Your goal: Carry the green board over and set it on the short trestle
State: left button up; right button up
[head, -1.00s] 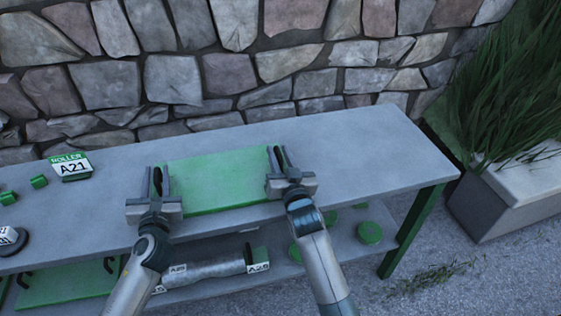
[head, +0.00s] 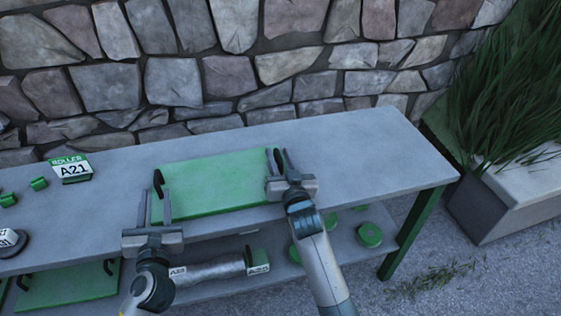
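The green board (head: 215,180) lies flat on the grey bench top, with a dark handle at each short end. My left gripper (head: 154,195) is open and empty at the board's near left corner, just short of the left handle (head: 158,181). My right gripper (head: 279,157) is at the right end, its fingers closed around the right handle, which is partly hidden between them. No short trestle can be made out in this view.
The grey bench (head: 375,150) is clear right of the board. A lower shelf holds a grey roller (head: 215,268) and another green board (head: 65,285). A stone wall stands behind; a planter (head: 510,190) is at right.

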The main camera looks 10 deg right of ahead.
pick_arm(q)
jog(key=shift+s, duration=2)
pick_arm(e)
jog(key=shift+s, duration=0.1)
jog(key=s, duration=1.1)
jog(key=shift+s+d, duration=0.1)
jog(key=shift+s, duration=0.3)
